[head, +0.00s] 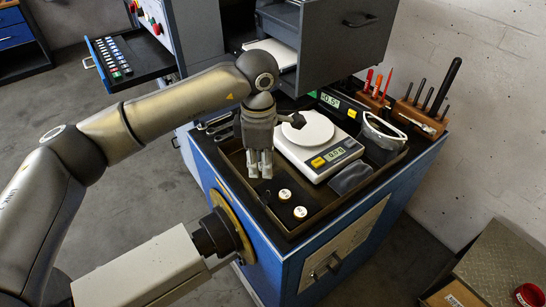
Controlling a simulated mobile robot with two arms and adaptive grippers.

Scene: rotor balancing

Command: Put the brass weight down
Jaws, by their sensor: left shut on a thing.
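My left gripper (260,165) points down over the left part of the dark tray (328,209) on the blue cabinet, to the left of the scale. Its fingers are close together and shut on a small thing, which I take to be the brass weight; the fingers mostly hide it. I cannot tell whether it touches the tray. Two small round white-topped pieces, one nearer (300,212) and one farther (284,194), stand just right of the fingertips. My right gripper is not in view.
The white scale (318,158) with a round pan and lit display stands right of the gripper. Tool racks (420,118) line the back right. A grey drawer unit (340,45) overhangs the back.

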